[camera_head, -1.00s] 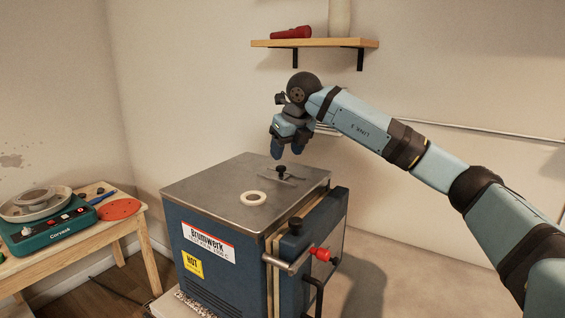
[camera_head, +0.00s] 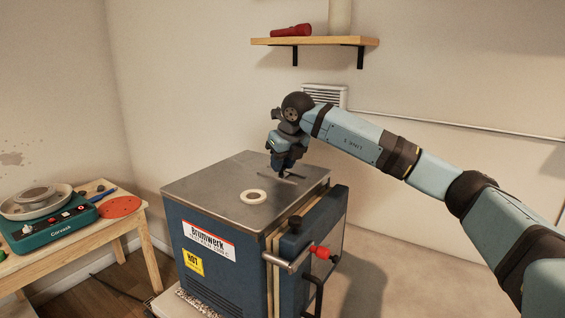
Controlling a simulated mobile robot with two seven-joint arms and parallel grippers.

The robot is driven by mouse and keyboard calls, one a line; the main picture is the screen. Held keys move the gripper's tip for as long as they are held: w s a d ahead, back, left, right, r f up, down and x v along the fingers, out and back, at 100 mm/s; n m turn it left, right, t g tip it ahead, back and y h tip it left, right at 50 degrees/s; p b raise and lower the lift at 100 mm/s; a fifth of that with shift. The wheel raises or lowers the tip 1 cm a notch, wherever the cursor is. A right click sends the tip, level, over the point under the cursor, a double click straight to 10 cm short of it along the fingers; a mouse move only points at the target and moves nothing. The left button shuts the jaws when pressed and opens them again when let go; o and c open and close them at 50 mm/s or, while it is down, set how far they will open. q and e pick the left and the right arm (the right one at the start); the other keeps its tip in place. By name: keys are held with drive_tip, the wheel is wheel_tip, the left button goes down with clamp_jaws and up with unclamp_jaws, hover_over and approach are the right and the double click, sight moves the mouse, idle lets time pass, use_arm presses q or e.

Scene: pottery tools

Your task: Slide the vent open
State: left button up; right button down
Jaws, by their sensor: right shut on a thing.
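The blue kiln (camera_head: 222,225) has a grey metal top with a flat sliding vent piece (camera_head: 291,179) near its back right. In the earlier frame a small black knob stands on this piece; now my gripper hides it. My right gripper (camera_head: 281,170) points down over the piece, low at the lid, and is shut on the knob. A pale ring (camera_head: 253,197) around an opening lies on the top, to the front left of the gripper, and looks uncovered. My left gripper is not in view.
The kiln's right side has a door with a red-tipped latch handle (camera_head: 321,253). A wooden table (camera_head: 110,228) at left holds a teal Corvent device (camera_head: 58,226) and a red disc (camera_head: 120,206). A shelf (camera_head: 315,42) and a wall grille (camera_head: 325,95) are behind.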

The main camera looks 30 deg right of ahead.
drive_tip(key=shift+s+d, duration=0.15)
drive_tip(key=s, duration=0.1)
drive_tip(key=s+d+b, duration=0.1)
drive_tip(key=s, duration=0.2)
drive_tip(key=shift+d, duration=0.25)
drive_tip(key=shift+w, duration=0.15)
drive_tip(key=c, duration=1)
unclamp_jaws()
drive_tip(key=shift+o, duration=0.8)
drive_tip(key=shift+s+d, duration=0.1)
drive_tip(key=shift+s, duration=0.1)
drive_tip(key=shift+r, duration=0.1)
